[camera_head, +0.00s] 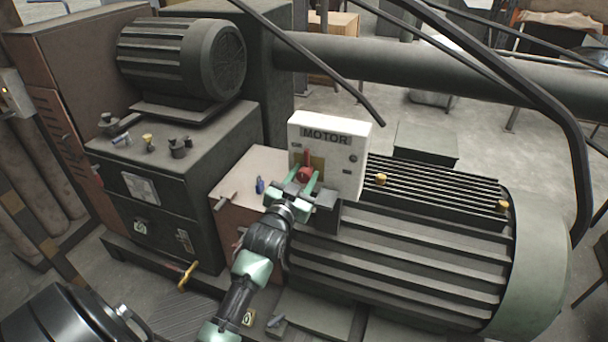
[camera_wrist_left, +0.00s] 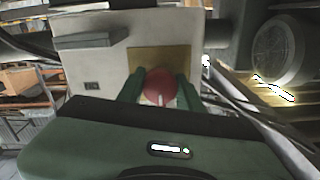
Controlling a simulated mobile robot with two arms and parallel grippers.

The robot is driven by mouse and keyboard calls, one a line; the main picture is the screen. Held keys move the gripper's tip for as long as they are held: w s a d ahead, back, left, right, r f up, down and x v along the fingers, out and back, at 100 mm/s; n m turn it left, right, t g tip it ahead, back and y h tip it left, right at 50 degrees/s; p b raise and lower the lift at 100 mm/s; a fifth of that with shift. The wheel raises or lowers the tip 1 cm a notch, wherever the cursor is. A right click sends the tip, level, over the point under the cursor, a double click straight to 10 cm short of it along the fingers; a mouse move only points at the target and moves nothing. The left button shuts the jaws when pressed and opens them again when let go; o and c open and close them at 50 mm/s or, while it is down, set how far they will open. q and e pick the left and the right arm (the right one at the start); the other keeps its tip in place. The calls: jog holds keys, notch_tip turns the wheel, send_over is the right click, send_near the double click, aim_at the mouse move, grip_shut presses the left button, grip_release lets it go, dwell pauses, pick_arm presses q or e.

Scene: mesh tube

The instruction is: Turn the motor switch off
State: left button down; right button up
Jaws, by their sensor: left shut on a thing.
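The motor switch is a red knob (camera_head: 305,173) on a yellow-brown plate, on the front of a white box (camera_head: 345,150) labelled MOTOR. My left gripper (camera_head: 306,178) reaches the box front, with its green fingers on either side of the red knob, shut on it. In the left wrist view the red knob (camera_wrist_left: 160,86) sits between the two green fingers (camera_wrist_left: 160,90), in front of the yellow-brown plate (camera_wrist_left: 150,58). Part of the knob is hidden by the fingers, and its exact turn is hard to tell. My right gripper is not in view.
A large ribbed motor (camera_head: 400,255) lies right of and below the box. A smaller dark motor (camera_head: 180,60) stands on a cabinet (camera_head: 180,180) at the left. A thick pipe (camera_head: 430,65) and a bent dark bar (camera_head: 575,130) cross the upper right.

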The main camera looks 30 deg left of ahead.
pick_arm(q)
jog(key=shift+f, duration=0.1)
jog(key=c, duration=0.9)
grip_release()
jog(key=shift+c, duration=0.2)
jog(key=shift+s, duration=0.1)
jog(key=shift+s+d, duration=0.1)
jog(key=shift+s, duration=0.25)
jog(key=b+v, duration=0.1)
jog(key=v, duration=0.6)
jog(key=shift+b, duration=0.4)
